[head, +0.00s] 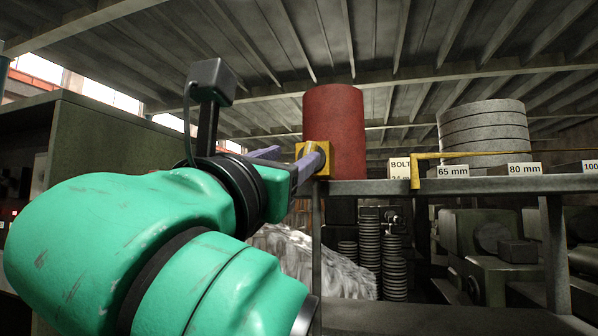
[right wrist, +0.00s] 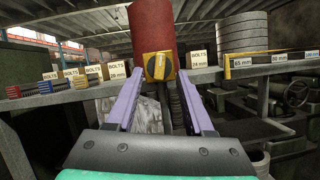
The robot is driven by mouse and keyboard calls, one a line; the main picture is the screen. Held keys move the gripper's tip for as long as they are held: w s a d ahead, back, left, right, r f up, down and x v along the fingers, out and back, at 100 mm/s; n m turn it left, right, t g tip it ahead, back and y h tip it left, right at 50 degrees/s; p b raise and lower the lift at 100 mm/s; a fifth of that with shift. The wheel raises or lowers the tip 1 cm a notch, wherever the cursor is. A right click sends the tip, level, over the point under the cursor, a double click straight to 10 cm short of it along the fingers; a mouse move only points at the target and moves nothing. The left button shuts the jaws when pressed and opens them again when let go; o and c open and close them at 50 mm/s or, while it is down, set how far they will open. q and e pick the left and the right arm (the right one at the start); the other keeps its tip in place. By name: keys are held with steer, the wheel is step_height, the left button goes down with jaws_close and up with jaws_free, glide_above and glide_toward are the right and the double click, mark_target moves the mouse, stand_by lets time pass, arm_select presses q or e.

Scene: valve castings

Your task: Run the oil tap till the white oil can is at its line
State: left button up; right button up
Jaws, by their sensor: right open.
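A red oil drum (head: 335,120) stands on a grey shelf, and it also shows in the right wrist view (right wrist: 152,27). A yellow square tap (head: 313,151) with a dark round centre is on its front. In the right wrist view the tap (right wrist: 160,66) lies straight ahead between my fingertips. My right gripper (head: 287,160) is open, its two purple fingers pointing at the tap. The gripper (right wrist: 160,78) looks empty; I cannot tell whether a finger touches the tap. I cannot make out the white oil can or its line in either view. My left gripper is not in view.
The shelf (head: 450,187) carries size labels, a yellow bar (head: 500,154) and a stack of grey rings (head: 483,130) at right. Bolt boxes (right wrist: 93,73) stand at left in the right wrist view. Dark machinery (head: 490,240) and coil stacks (head: 395,262) are below.

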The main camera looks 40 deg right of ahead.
arm_select(q)
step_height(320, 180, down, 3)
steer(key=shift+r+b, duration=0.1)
steer(key=shift+b, duration=0.7)
arm_select(e)
steer(key=v, duration=0.6)
steer(key=shift+a, duration=0.25)
steer(key=shift+s+f, duration=0.1)
stand_by(2.5)
